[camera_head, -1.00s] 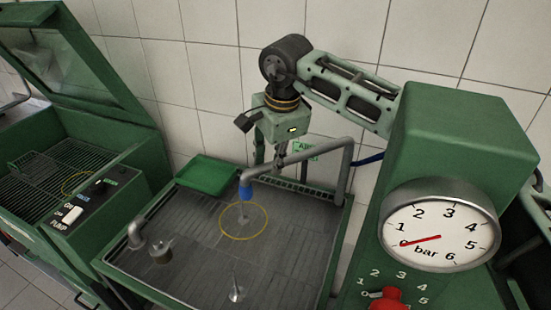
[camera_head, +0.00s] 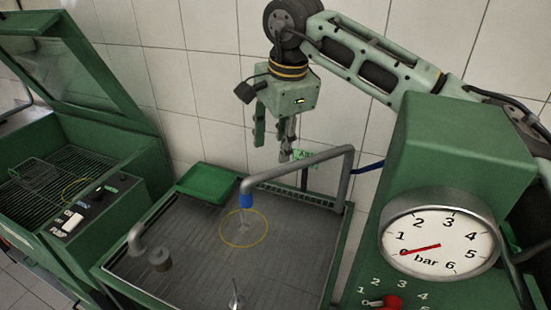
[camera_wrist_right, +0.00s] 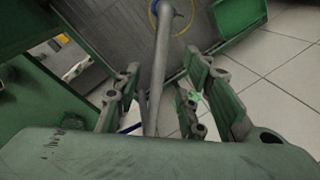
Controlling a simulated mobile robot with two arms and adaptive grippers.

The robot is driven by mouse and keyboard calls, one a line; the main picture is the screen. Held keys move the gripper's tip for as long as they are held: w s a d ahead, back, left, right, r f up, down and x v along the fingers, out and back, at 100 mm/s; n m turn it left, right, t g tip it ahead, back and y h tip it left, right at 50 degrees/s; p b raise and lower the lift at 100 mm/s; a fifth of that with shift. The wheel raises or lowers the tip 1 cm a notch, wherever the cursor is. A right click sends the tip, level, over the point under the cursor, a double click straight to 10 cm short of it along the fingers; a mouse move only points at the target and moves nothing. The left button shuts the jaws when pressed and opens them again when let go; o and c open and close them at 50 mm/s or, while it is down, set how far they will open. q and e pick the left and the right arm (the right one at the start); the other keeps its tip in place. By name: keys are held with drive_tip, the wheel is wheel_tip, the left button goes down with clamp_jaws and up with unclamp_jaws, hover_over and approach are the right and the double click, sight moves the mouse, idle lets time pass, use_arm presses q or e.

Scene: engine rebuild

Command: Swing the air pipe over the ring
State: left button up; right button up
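The grey air pipe (camera_head: 300,165) rises at the right of the work tray and bends across it to a blue nozzle (camera_head: 246,196). The nozzle hangs over the far part of the yellow ring (camera_head: 244,246) on the tray floor. My right gripper (camera_head: 273,143) is above and behind the pipe, fingers pointing down, spread and empty. In the right wrist view the pipe (camera_wrist_right: 161,65) runs through the gap between my fingers (camera_wrist_right: 160,95), seemingly beyond their tips. The ring's edge (camera_wrist_right: 190,18) shows at the top there. My left gripper is out of view.
The tray (camera_head: 185,235) holds a small metal cylinder (camera_head: 160,258) and a pointed metal piece (camera_head: 236,298). A green bin (camera_head: 207,183) sits at its back. A gauge cabinet (camera_head: 450,150) stands right, and an open green washer (camera_head: 120,165) left.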

drive_tip(key=shift+s+d+r, duration=0.1)
drive_tip(key=shift+s+r, duration=0.1)
drive_tip(key=shift+r, duration=0.85)
drive_tip(key=shift+s+d+r, duration=0.1)
drive_tip(key=shift+s+r, duration=0.05)
drive_tip(key=shift+r, duration=0.85)
